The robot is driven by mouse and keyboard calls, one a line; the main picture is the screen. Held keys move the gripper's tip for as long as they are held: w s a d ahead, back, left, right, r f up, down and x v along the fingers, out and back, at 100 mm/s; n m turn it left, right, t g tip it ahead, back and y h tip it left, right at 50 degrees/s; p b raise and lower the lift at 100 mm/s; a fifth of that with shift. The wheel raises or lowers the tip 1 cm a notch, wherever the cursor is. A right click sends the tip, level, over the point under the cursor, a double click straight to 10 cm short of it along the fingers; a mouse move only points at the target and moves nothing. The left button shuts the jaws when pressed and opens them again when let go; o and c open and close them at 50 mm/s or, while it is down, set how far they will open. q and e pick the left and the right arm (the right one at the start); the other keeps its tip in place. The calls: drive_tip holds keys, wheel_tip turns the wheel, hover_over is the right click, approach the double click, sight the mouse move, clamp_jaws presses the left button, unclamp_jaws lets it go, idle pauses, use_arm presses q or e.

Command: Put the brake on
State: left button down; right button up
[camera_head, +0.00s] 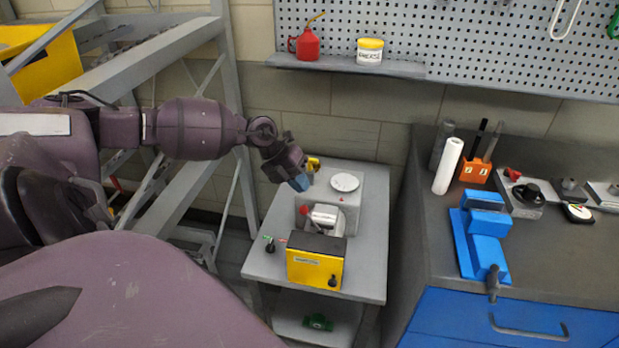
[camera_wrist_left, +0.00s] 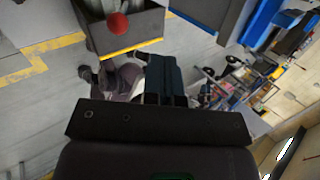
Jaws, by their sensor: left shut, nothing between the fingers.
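A small machine stands on a grey cart top (camera_head: 370,190). It has a grey block, a silvery roller (camera_head: 324,215) and a yellow front box (camera_head: 315,268). A red ball knob (camera_head: 304,210) is at the roller's left; I cannot tell for sure that it is the brake handle. In the left wrist view the red ball (camera_wrist_left: 118,23) shows upper left, in front of a dark box. My left gripper (camera_head: 300,183) is shut and empty, above the cart's back left, behind the knob and apart from it. Its dark fingers (camera_wrist_left: 165,78) point away from the wrist. My right gripper is not in view.
A white round disc (camera_head: 344,183) lies on the grey block, with a small yellow object (camera_head: 313,163) beside my gripper. A black knob (camera_head: 270,247) sits at the cart's left edge. A grey metal frame (camera_head: 175,55) stands left; a workbench with a blue vise (camera_head: 478,240) stands right.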

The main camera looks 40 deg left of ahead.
use_arm(q)
drive_tip(key=v, duration=0.6)
drive_tip(key=shift+a+f, duration=0.15)
drive_tip(key=shift+a, duration=0.05)
idle(0.4)
